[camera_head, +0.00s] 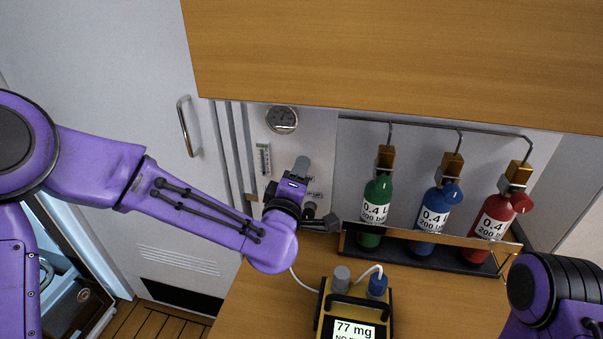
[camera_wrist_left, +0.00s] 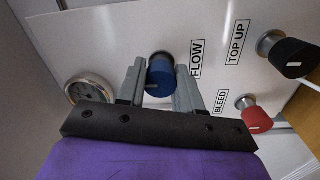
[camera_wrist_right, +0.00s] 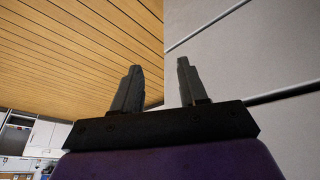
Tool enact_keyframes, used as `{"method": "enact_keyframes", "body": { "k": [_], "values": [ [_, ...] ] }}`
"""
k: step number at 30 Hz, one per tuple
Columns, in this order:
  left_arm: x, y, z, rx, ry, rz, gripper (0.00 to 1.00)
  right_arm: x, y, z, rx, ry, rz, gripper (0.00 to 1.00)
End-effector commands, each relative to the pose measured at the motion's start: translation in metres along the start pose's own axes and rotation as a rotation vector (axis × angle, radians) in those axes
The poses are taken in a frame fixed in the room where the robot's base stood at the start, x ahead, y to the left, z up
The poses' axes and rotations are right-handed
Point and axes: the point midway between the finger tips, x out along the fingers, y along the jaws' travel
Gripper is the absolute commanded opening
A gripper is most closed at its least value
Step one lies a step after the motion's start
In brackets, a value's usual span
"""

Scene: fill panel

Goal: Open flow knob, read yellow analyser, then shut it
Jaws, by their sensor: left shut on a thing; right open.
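The blue flow knob (camera_wrist_left: 160,76), beside the FLOW label, sits on the white panel (camera_wrist_left: 120,35). My left gripper (camera_wrist_left: 162,82) has its fingers on either side of the knob and is shut on it. In the head view my left wrist hides the knob. The yellow analyser (camera_head: 320,306) stands on the wooden counter at the bottom. Its screen (camera_head: 353,330) reads 77 mg above a line starting "NO F", cut off by the frame edge. My right gripper (camera_wrist_right: 159,66) is open and empty, away from the panel.
A black TOP UP knob (camera_wrist_left: 290,53) and a red BLEED knob (camera_wrist_left: 255,114) are near the flow knob. A round gauge (camera_head: 282,119) is on the panel. Green (camera_head: 370,237), blue (camera_head: 427,243) and red (camera_head: 478,252) bottles stand in a rack at right. A wooden cabinet (camera_head: 400,50) overhangs.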

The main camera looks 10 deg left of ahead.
Motion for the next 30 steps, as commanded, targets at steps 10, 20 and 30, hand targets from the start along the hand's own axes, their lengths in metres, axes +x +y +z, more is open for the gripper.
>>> {"method": "enact_keyframes", "body": {
  "k": [10, 20, 30],
  "values": [
    [-0.001, -0.003, 0.001, 0.021, -0.005, -0.005, 0.04, 0.0, 0.0, 0.0, 0.0, 0.0, 0.0, 0.43],
    [-0.001, -0.002, 0.001, 0.019, -0.004, -0.004, 0.6, 0.0, 0.0, 0.0, 0.0, 0.0, 0.0, 0.43],
    [-0.013, -0.002, 0.001, 0.017, -0.003, -0.001, 0.6, 0.004, 0.0, 0.002, 0.0, 0.0, 0.0, 0.43]
  ]
}}
